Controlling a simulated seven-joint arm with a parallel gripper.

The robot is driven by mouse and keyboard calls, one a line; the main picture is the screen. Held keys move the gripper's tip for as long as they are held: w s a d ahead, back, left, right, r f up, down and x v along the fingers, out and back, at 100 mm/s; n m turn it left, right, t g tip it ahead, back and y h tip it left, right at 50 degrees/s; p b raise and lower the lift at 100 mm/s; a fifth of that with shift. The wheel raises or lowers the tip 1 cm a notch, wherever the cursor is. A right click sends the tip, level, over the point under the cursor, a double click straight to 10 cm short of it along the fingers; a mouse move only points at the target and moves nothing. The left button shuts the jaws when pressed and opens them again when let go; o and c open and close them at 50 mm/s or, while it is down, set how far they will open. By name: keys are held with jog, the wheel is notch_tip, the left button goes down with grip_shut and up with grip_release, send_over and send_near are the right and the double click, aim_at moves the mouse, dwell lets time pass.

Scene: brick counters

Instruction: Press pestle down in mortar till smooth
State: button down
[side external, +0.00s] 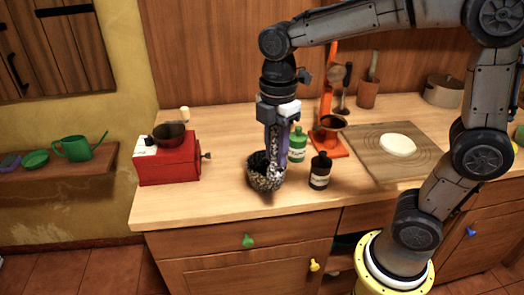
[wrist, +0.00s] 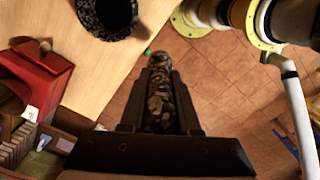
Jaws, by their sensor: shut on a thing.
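My gripper (side external: 276,146) points down at the front of the counter, in line with the mortar in the side view. It is shut on the speckled brown pestle (wrist: 159,98), which lies between both fingers in the wrist view, its rounded end beyond the fingertips. The dark speckled mortar (side external: 258,180) stands upright on the counter near the front edge. In the wrist view the mortar (wrist: 85,14) is at the top, up and left of the pestle's end, with a gap between them. In the side view the pestle's lower part blends with the mortar, so its height is unclear.
A dark bottle (side external: 320,171) and a green bottle (side external: 298,147) stand close right of the mortar. A red grinder box (side external: 168,162) is to the left, with free counter between. An orange stand (side external: 330,140) and a board (side external: 375,155) with a pale disc are farther right.

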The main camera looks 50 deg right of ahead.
jog(key=w+d+f, duration=0.1)
jog(key=w+d, duration=0.6)
jog(key=w, duration=0.2)
jog(key=shift+s+f, duration=0.1)
jog(key=shift+f, duration=3.85)
jog(key=shift+f, duration=0.15)
jog(key=shift+f, duration=1)
jog(key=shift+r, duration=0.1)
jog(key=shift+r, duration=0.95)
jog(key=shift+f, duration=0.15)
